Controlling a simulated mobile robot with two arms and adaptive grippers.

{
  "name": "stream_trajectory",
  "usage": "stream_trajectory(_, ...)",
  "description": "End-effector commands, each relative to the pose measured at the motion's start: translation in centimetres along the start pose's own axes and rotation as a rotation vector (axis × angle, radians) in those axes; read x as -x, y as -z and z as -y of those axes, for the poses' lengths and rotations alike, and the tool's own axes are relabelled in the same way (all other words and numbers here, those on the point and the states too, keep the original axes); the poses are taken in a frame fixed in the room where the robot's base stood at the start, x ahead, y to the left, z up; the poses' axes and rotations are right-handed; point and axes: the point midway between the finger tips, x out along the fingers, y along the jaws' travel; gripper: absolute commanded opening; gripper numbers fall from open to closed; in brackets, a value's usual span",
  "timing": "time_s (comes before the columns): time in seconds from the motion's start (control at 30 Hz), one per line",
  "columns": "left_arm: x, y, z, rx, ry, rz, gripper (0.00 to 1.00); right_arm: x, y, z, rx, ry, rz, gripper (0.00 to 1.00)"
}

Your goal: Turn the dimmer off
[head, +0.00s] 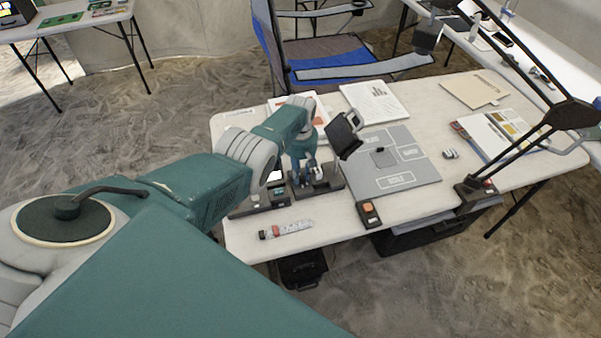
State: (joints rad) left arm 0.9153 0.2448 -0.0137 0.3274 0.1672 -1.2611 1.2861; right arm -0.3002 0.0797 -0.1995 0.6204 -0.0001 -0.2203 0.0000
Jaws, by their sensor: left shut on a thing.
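My left arm reaches over the near left part of the white table. My left gripper (306,192) points down at a low dark device (262,198) near the table's left edge. It is shut on a small part there; the fingers hide most of it, and I cannot tell whether it is the dimmer's knob. A small black box with an orange switch (369,213) sits at the table's front edge. Another orange switch (488,184) is at the base of the black lamp (540,125) on the right. My right gripper is not in view.
A grey sorting board (405,182) lies mid-table. A dark tilted panel (345,136) stands close to the gripper's right. A small red-and-white tube (286,229) lies at the front. Papers (374,102) lie behind. A blue folding chair (340,66) stands beyond the table.

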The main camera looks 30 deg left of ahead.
Motion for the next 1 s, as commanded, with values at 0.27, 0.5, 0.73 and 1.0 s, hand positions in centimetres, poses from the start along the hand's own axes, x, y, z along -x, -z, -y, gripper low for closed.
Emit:
stream_trajectory(0.27, 0.2, 0.07, -0.2, 0.109, -0.005, -0.001, 0.0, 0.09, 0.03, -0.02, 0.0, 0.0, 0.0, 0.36)
stream_trajectory(0.5, 0.21, 0.09, -0.22, 0.138, -0.005, -0.002, 0.0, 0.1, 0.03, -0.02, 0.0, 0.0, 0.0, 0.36)
stream_trajectory(0.73, 0.22, 0.09, -0.23, 0.14, -0.006, -0.001, 0.0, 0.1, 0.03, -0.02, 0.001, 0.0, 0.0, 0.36)
stream_trajectory(1.0, 0.16, 0.07, -0.18, 0.139, -0.005, -0.001, 0.4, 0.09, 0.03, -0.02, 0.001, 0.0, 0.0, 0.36)
